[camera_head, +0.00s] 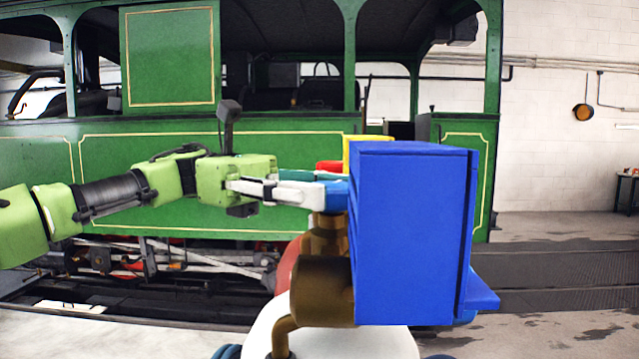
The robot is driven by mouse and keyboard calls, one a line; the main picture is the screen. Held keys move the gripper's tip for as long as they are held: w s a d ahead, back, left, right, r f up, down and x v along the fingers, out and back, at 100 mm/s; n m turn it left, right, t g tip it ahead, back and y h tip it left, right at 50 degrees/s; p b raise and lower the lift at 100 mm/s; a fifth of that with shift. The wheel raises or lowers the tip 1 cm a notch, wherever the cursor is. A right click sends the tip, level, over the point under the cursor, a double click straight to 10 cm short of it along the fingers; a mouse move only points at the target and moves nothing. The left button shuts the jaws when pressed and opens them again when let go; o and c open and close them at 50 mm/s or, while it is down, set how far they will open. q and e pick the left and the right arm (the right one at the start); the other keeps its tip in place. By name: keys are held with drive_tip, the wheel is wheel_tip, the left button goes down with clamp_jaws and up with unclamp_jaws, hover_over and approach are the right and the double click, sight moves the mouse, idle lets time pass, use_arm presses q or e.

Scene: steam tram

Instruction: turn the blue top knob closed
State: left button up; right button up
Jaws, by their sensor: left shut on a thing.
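A blue knob (336,197) sits on top of a brown metal valve body (325,285), partly hidden by my gripper and by a large blue box. My left gripper (325,184) reaches in from the left, its pale fingers level at the knob's height. It is shut on the blue knob. The far side of the knob and its exact turn angle are hidden. My right gripper is not in view.
The large blue box (410,235) stands close on the right of the valve and blocks that side. Red (329,166) and yellow (368,148) parts show behind. A white round surface (385,343) lies below. The green steam tram (110,165) stands behind.

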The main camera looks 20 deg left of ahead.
use_arm(q)
drive_tip(key=shift+w+d+m+g+y+p, duration=0.15)
drive_tip(key=shift+m+g+y+p, duration=0.55)
drive_tip(key=shift+m+g, duration=0.65)
drive_tip(key=shift+f+g, duration=0.1)
drive_tip(key=shift+g, duration=0.45)
drive_tip(key=o, duration=0.8)
